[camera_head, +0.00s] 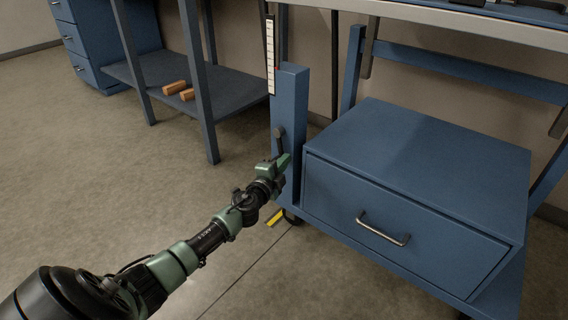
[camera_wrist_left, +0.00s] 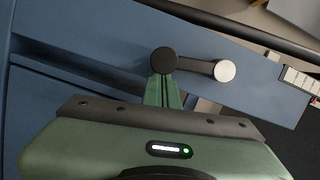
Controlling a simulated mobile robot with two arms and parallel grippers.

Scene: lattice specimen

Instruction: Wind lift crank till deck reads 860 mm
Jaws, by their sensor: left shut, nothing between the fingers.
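The lift crank (camera_head: 278,133) is a small dark arm on the blue leg (camera_head: 290,100) of the bench. In the left wrist view its dark round knob (camera_wrist_left: 163,60) and pale round end (camera_wrist_left: 224,70) are joined by a short dark bar. My left gripper (camera_head: 283,162) is at the lower part of the crank. In the wrist view its green fingers (camera_wrist_left: 163,92) are closed together, tips right at the knob's lower edge; I cannot tell if they touch. The white height scale (camera_head: 270,55) stands above the crank; its reading is too small to make out. My right gripper is not in view.
A blue drawer cabinet (camera_head: 420,150) with a metal handle sits right of the leg, under the deck (camera_head: 440,22). A yellow piece (camera_head: 274,218) lies low by a caster. A shelf (camera_head: 180,107) with orange blocks (camera_head: 180,90) stands at left. The floor at left is clear.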

